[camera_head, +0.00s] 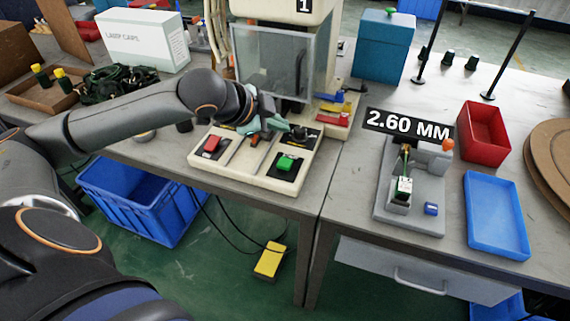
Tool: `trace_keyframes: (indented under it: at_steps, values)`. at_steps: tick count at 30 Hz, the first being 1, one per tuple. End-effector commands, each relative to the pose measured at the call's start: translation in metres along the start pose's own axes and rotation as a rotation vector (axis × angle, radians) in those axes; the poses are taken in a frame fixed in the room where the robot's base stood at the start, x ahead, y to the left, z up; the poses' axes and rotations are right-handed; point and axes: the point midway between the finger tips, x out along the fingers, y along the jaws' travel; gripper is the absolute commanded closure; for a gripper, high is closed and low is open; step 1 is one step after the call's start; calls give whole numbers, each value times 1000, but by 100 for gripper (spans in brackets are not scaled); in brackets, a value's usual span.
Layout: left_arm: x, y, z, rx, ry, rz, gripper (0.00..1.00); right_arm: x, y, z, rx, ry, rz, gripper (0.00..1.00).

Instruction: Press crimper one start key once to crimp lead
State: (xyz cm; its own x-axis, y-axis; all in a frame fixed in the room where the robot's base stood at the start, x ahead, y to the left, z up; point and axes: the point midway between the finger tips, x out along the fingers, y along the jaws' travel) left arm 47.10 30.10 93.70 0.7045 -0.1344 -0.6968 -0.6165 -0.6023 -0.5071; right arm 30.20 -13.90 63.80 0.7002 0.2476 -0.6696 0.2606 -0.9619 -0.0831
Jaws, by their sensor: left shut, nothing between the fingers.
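Crimper one (275,60), marked "1", stands at the back of the left table with a clear guard in front. Its pale control panel (262,178) carries a green key (286,163) at the front right and a red key (211,144) at the left. Which one is the start key is not labelled legibly. My left gripper (270,125) is shut and empty, over the back middle of the panel, behind and left of the green key. Its fingertips are small and partly merged with dark panel parts; I cannot tell whether they touch anything. My right gripper is not in view.
A gauge fixture (420,200) under a "2.60 MM" sign stands on the right table, with a red bin (484,130) and blue tray (496,215) beside it. A blue crate (140,200) and yellow pedal (270,260) are on the floor. A white box (142,40) stands back left.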

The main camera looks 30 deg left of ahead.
Motion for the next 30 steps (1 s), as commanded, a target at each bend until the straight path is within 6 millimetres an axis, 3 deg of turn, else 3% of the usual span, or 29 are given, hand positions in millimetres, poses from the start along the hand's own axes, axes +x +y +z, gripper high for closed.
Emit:
trace_keyframes:
  at_steps: [3, 12, 30]
  values:
    - [16, 11, 11, 0, 2, 0, 100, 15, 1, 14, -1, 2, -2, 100]
    - [40, 29, 29, 0, 0, -1, 100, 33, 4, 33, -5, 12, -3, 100]
    - [54, 39, 39, 0, 1, 0, 100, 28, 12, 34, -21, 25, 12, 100]
